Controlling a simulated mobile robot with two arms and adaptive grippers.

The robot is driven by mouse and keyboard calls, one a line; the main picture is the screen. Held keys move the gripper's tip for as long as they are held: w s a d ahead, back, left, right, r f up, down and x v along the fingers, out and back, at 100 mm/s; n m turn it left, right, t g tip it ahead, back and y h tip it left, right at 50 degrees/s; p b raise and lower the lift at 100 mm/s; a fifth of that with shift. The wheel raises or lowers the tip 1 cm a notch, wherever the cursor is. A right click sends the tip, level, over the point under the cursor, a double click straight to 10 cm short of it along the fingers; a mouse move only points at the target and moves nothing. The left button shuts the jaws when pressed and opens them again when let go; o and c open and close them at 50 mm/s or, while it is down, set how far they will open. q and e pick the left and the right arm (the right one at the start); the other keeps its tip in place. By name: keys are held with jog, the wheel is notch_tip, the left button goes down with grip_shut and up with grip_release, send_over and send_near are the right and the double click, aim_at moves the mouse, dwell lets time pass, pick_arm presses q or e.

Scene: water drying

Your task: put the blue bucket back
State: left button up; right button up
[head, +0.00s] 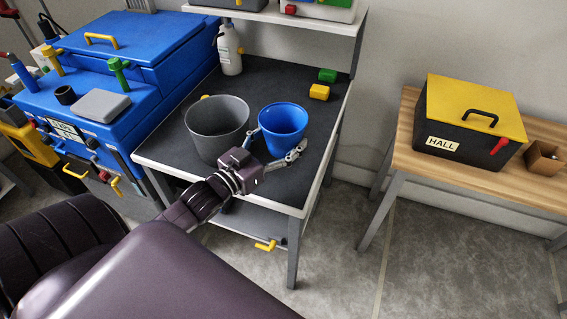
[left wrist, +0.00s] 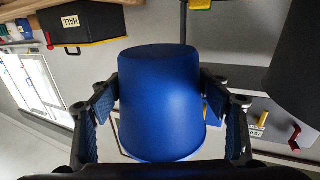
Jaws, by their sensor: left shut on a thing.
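The blue bucket (head: 283,118) is upright over the front right of the dark-topped workbench (head: 262,82), open end up. It fills the middle of the left wrist view (left wrist: 162,100). My left gripper (head: 278,146) is shut on it, with one finger on each side of its wall. In the left wrist view the padded fingers of my left gripper (left wrist: 167,112) flank the bucket. Whether its base touches the bench top is hidden. A grey bucket (head: 217,125) stands just to its left. My right gripper is not in view.
A yellow block (head: 319,92) and a green block (head: 327,75) lie behind on the bench. A white bottle (head: 229,50) stands at the back left. A blue machine (head: 110,60) is at left. A yellow-lidded black HALL box (head: 468,120) sits on a wooden table at right.

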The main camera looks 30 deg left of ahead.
pick_arm(q)
notch_tip(320, 180, down, 10)
jog(key=shift+r+b, duration=0.2)
jog(key=shift+b, duration=0.3)
jog(key=shift+f, duration=0.2)
jog(key=o, duration=1.4)
jog(key=shift+r, duration=0.25)
jog(key=s+a+p, duration=0.1)
jog(key=s+p, duration=0.3)
jog(key=s, duration=0.8)
jog(key=shift+a+f, duration=0.15)
jog(key=shift+a, duration=0.15)
